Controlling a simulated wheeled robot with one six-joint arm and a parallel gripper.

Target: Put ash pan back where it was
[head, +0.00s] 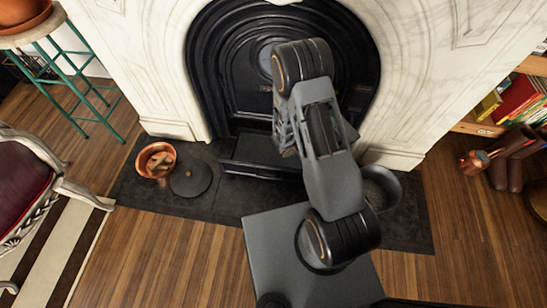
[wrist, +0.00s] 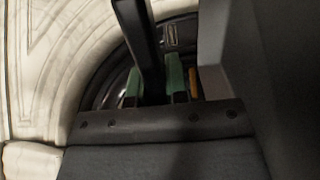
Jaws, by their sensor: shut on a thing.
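A black, box-like pan, which I take to be the ash pan (head: 258,153), sits at the foot of the black fireplace opening, its front edge jutting over the dark hearth. My arm hides its right end in the head view. My gripper (wrist: 155,88) has green finger pads and is shut on a long dark bar (wrist: 137,40), apparently part of the ash pan. The bar rises between the pads in the wrist view. In the head view the fingertips are mostly hidden behind my arm, near the pan's right side.
A copper pot (head: 156,160) of wood and a dark round lid (head: 191,179) stand left on the hearth (head: 230,205). A dark round bucket (head: 380,187) stands right. An armchair (head: 30,180) is at far left, a bookshelf (head: 480,123) right.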

